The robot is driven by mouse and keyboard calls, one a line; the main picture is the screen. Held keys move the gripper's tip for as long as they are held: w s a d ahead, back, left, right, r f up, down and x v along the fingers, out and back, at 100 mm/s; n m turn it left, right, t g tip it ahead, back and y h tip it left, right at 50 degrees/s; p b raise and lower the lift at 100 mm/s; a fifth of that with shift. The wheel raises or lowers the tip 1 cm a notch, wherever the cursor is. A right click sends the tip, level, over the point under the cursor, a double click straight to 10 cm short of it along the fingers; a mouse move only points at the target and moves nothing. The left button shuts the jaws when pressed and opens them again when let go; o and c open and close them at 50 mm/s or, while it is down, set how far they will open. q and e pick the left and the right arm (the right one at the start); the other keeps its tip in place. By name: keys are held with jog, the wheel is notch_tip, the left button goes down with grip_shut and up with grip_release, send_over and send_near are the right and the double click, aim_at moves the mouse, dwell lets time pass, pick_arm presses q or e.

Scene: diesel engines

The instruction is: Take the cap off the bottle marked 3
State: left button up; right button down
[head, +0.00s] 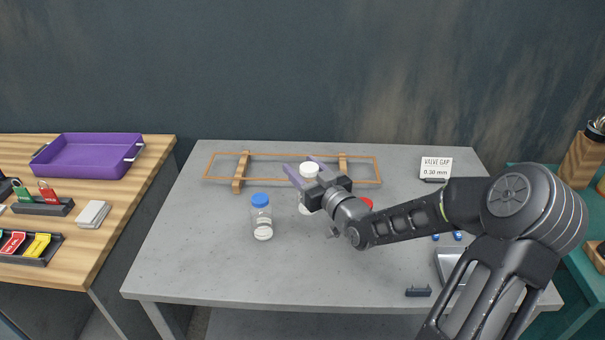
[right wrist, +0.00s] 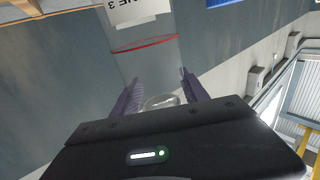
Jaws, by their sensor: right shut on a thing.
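My right gripper (head: 306,172) reaches in from the right, its purple fingers closed on a white cap (head: 309,169). Below the gripper, part of a clear bottle (head: 304,208) shows; my gripper hides its neck, so I cannot tell whether the cap is still seated on it. In the right wrist view a pale round thing (right wrist: 162,101) sits between the fingers (right wrist: 158,92). A bottle with a blue cap (head: 261,217) stands to the left. A red cap (head: 366,202) shows behind my right arm. My left gripper is out of view.
A wooden frame (head: 237,185) lies at the back of the grey table (head: 200,265). A valve gap sign (head: 436,167) stands at back right; a small dark holder (head: 418,292) lies at front right. The left front is clear. A purple tray (head: 88,157) is on the wooden table.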

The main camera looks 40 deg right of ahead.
dwell(0.4)
jog(key=c, duration=1.1)
grip_release()
jog(key=shift+c, duration=0.2)
grip_shut()
jog(key=shift+s, duration=0.1)
